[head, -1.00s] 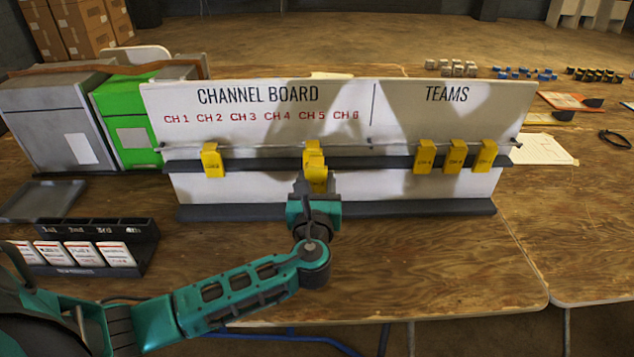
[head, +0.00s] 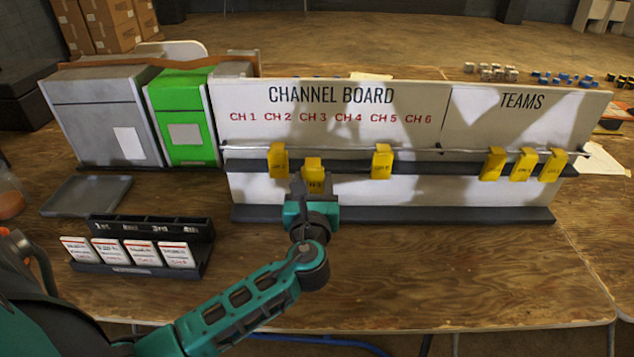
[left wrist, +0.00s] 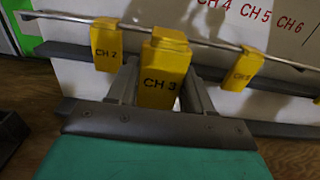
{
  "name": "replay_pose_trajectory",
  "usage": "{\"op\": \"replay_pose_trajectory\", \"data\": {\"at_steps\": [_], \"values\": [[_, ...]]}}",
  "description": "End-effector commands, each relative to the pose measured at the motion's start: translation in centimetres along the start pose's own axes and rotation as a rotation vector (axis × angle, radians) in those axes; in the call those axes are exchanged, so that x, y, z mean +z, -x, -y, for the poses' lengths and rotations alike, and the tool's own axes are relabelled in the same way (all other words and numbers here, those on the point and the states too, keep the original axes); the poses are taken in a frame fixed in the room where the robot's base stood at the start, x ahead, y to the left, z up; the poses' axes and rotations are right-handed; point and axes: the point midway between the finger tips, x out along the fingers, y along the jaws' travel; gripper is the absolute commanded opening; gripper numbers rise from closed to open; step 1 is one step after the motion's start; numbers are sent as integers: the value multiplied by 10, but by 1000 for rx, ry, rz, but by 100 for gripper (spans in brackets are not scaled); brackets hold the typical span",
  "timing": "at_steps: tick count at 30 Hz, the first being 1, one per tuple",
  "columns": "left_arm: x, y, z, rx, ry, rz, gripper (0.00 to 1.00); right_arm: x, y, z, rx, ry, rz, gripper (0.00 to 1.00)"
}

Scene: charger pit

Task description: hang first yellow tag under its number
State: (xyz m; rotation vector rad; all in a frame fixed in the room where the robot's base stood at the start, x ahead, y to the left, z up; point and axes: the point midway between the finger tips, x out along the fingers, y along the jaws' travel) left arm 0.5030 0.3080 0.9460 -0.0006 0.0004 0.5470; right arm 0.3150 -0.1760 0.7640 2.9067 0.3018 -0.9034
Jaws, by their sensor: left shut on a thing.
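My left gripper (head: 312,195) is shut on a yellow tag (head: 313,172). In the left wrist view this tag (left wrist: 163,72) reads CH 3 and stands upright between the fingers (left wrist: 160,95). In the head view it is below the printed CH 3 (head: 313,117) and a little lower than its neighbours. Its top overlaps the rail (left wrist: 212,41) in the wrist view; I cannot tell whether it touches. The channel board (head: 400,97) carries a yellow tag reading CH 2 (left wrist: 106,45) to the left and another tag (head: 381,162) under CH 5. My right gripper is out of view.
Three yellow tags hang under TEAMS, one of them at the far right (head: 552,165). A black holder (head: 150,228) with white cards stands front left. A grey tray (head: 86,195) and a green box (head: 183,115) are behind it. The table right of my arm is clear.

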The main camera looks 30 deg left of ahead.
Motion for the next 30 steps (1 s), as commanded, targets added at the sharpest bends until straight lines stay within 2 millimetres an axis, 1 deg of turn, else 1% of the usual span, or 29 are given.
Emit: {"op": "replay_pose_trajectory", "data": {"at_steps": [8,30], "values": [[0,-7,-2,4,1,2,24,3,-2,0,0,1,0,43],[-1,-58,-1,3,0,2,24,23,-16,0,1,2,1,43]]}}
